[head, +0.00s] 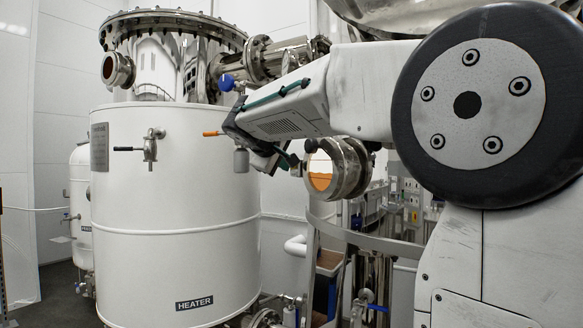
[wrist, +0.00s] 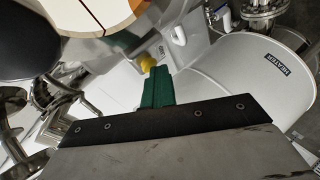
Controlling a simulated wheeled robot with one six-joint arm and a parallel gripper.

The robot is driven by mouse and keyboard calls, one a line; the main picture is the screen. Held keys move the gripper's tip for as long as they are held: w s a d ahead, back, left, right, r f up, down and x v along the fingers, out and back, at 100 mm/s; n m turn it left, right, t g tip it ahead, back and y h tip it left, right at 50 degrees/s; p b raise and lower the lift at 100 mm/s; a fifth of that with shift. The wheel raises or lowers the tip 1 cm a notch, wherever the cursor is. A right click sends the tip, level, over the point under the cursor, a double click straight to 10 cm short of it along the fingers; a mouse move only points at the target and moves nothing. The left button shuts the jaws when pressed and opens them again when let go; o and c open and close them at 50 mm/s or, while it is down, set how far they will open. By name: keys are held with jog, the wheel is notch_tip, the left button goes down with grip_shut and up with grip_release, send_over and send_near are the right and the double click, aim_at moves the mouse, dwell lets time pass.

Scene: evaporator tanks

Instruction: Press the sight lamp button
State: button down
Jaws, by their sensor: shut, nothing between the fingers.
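In the wrist view, my gripper (wrist: 159,72) is shut, its green fingers together and empty. A small yellow button (wrist: 148,61) is just beyond the fingertips, on a pale grey housing; I cannot tell whether they touch. The round sight glass (wrist: 88,14), cream and orange, is at the top. In the head view, the steel-rimmed sight glass (head: 320,171) glows orange right of the heater tank. My gripper (head: 288,160) is partly hidden under my arm, close to the left side of the sight glass. The button cannot be made out there.
The white heater tank (head: 170,255) stands left of my arm; it also shows in the wrist view (wrist: 240,70). A valve (head: 150,148) projects from its front. Steel pipework (head: 265,60) runs above my wrist. Dark round part (wrist: 25,38) and steel fittings (wrist: 20,125) lie left.

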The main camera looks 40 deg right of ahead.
jog(key=shift+a, duration=0.2)
jog(key=w+a, duration=0.1)
jog(key=a, duration=0.5)
dwell(0.4)
